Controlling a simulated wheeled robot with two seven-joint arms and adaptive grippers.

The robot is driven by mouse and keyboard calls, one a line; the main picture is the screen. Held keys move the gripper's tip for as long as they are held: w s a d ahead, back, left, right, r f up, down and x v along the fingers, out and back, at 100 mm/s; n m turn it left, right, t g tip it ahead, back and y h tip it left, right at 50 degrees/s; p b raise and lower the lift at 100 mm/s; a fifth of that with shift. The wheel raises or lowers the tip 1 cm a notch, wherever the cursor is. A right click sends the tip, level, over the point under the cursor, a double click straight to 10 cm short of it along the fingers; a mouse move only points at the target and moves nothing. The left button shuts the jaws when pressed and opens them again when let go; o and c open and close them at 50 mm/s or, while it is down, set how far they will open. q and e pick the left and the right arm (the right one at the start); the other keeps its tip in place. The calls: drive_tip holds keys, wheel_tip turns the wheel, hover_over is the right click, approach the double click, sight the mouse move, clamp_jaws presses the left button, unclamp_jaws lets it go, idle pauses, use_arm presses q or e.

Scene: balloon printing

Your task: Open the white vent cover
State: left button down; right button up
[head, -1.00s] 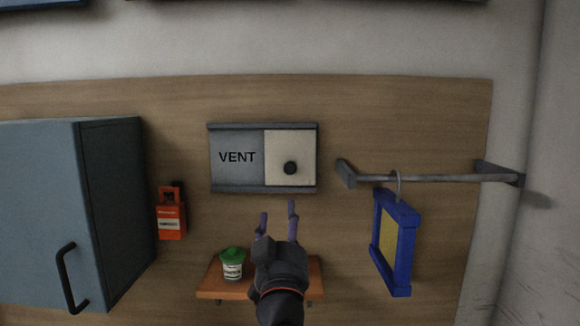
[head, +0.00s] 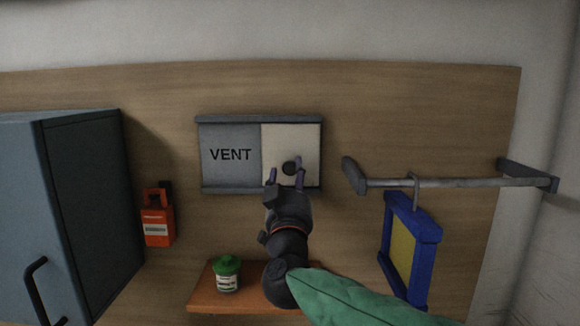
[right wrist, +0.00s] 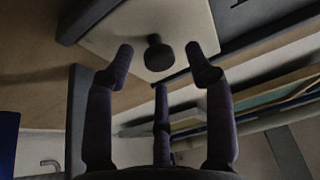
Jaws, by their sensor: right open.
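The white vent cover (head: 305,139) fills the right half of a grey frame on the wooden wall panel, beside the grey panel marked VENT (head: 230,155). A dark round knob (head: 290,168) sticks out of the cover. My right gripper (head: 286,174) is open, its fingertips just below and around the knob in the head view. In the right wrist view the knob (right wrist: 158,54) stands between the spread fingers (right wrist: 160,65), with no finger clearly touching it. The cover also shows there (right wrist: 190,22). My left gripper is not in view.
A green-lidded jar (head: 228,277) sits on a small orange shelf (head: 210,299) below. A blue frame (head: 428,265) hangs from a metal rail (head: 450,183) at right.

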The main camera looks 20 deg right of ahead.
drive_tip(key=shift+x, duration=0.95)
drive_tip(key=shift+r, duration=0.15)
clamp_jaws()
drive_tip(key=w+a+p, duration=0.1)
drive_tip(key=a, duration=0.3)
drive_tip(key=w+a+p, duration=0.1)
drive_tip(key=a+p, duration=0.1)
drive_tip(key=a, duration=0.2)
drive_tip(key=w+a+p, duration=0.1)
drive_tip(key=a, duration=0.3)
drive_tip(key=shift+w+a+r+p, duration=0.1)
drive_tip(key=shift+w+r+p, duration=0.15)
drive_tip(key=shift+p, duration=0.15)
unclamp_jaws()
drive_tip(key=shift+f, duration=0.15)
